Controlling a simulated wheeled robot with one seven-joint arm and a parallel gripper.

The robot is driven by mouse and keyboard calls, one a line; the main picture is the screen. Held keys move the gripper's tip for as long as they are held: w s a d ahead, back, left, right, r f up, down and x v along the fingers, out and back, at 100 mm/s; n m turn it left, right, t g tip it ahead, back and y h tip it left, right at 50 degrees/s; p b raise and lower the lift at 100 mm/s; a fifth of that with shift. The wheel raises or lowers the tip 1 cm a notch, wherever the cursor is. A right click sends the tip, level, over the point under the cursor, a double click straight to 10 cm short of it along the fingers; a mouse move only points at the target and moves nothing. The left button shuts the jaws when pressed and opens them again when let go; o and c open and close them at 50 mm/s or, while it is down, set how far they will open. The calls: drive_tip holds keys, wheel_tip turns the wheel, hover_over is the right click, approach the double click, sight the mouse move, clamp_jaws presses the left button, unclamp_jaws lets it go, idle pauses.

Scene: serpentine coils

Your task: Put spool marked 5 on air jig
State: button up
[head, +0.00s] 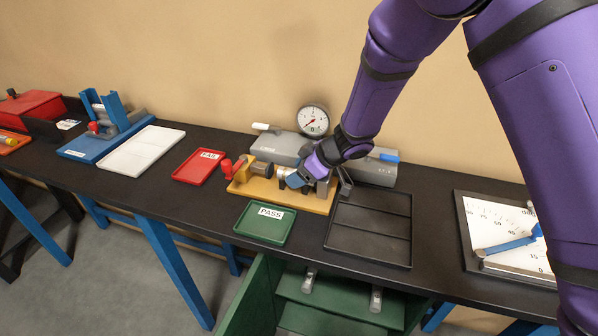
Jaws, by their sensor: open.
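The air jig is a yellow base (240,188) on the black bench, with a red-handled clamp (232,168) at its left end. A dial gauge (313,121) stands behind it. A small rounded piece with blue and pale parts (291,178) sits over the jig's middle. It may be the spool, but no number 5 is readable. My gripper (303,178) is open at the jig's right half, right beside this piece. The fingers are small and partly hidden, so I cannot tell whether they touch it.
A green PASS tray (264,223) lies in front of the jig, and a red FAIL tray (199,166) to its left. An empty black divided tray (369,229) is at front right. A white tray (141,150) and blue fixture (105,135) stand farther left. A white angle board (505,240) lies right.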

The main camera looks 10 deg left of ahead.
drive_tip(key=v, duration=1)
drive_tip(key=shift+d+r, duration=0.2)
drive_tip(key=shift+r, duration=0.1)
drive_tip(key=w+d+r+m+t+h, duration=0.1)
drive_tip(key=d+r+m+t+h, duration=0.25)
drive_tip(key=d+r, duration=0.6)
drive_tip(key=w+d+r+m+t+h, duration=0.2)
drive_tip(key=d+r+m+t, duration=0.25)
drive_tip(key=d+r, duration=0.5)
drive_tip(key=s+d+r+m+h, duration=0.4)
drive_tip(key=s+d, duration=0.5)
drive_tip(key=d, duration=0.2)
drive_tip(key=s+d+m+g, duration=0.1)
drive_tip(key=s+m+g, duration=0.1)
drive_tip(key=s, duration=0.9)
drive_tip(key=s+d+m+g, duration=0.2)
drive_tip(key=s, duration=0.9)
drive_tip(key=shift+d+f, duration=0.15)
drive_tip(key=shift+d, duration=0.1)
drive_tip(key=shift+y, duration=0.25)
drive_tip(key=shift+c, duration=0.5)
